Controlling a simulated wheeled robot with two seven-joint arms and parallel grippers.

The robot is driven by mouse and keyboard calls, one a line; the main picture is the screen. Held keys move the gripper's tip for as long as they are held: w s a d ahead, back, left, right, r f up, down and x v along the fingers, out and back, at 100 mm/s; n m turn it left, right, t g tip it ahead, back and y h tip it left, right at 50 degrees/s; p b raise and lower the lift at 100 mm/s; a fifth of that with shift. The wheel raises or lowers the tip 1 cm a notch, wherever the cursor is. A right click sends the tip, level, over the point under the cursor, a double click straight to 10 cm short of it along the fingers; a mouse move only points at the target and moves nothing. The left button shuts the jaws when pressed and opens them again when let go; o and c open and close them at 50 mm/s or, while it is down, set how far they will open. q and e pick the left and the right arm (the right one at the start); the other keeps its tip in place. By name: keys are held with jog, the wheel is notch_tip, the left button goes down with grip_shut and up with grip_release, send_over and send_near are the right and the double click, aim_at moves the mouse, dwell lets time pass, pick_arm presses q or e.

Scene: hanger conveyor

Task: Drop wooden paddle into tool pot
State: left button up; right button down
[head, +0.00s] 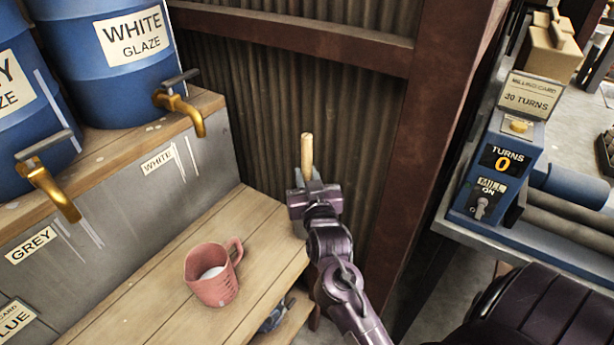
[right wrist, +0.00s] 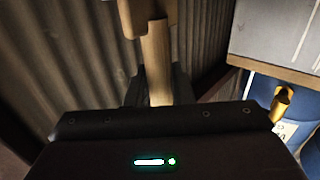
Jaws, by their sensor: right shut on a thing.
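A wooden paddle (head: 307,152) stands upright in my right gripper (head: 309,184), its pale handle rising above the jaws in the head view. My right gripper is shut on the paddle, past the right end of the wooden bench and in front of the corrugated wall. In the right wrist view the paddle (right wrist: 155,60) runs up from between the jaws, with a wider part at the top edge. I cannot make out a tool pot in either view. My left gripper is not in view.
A pink jug (head: 212,276) with pale liquid stands on the wooden bench (head: 150,290). Blue glaze barrels (head: 120,65) with brass taps stand on a shelf at left. A blue mill control box (head: 497,165) is at right. A rusty post (head: 420,130) rises close behind my right arm.

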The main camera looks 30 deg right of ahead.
jog(key=shift+f, duration=0.55)
jog(key=c, duration=1.3)
grip_release()
jog(key=shift+o, duration=0.2)
